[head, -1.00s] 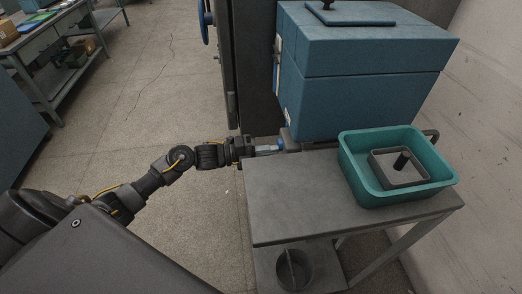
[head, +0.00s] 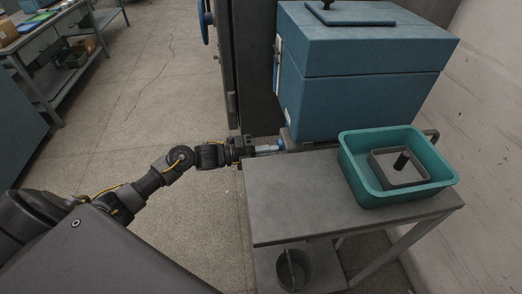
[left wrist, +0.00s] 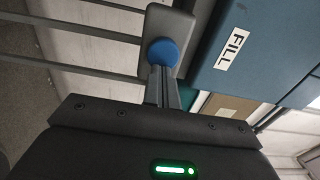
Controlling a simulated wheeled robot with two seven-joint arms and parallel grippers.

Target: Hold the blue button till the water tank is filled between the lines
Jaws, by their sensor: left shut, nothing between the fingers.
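The blue button (left wrist: 162,52) sits on a grey mount in the left wrist view, beside a white label reading FILL (left wrist: 233,49). My left gripper (left wrist: 163,72) is shut and empty, with its fingertips at the button's near edge, seemingly touching it. In the head view the left gripper (head: 275,149) reaches in from the left to the blue button (head: 281,143) at the lower left of the blue tank (head: 362,85). The water level and its lines cannot be seen in either view. My right gripper is not in view.
A round dark container (head: 294,270) is on the lower shelf. A workbench (head: 45,40) stands far left; floor between is clear.

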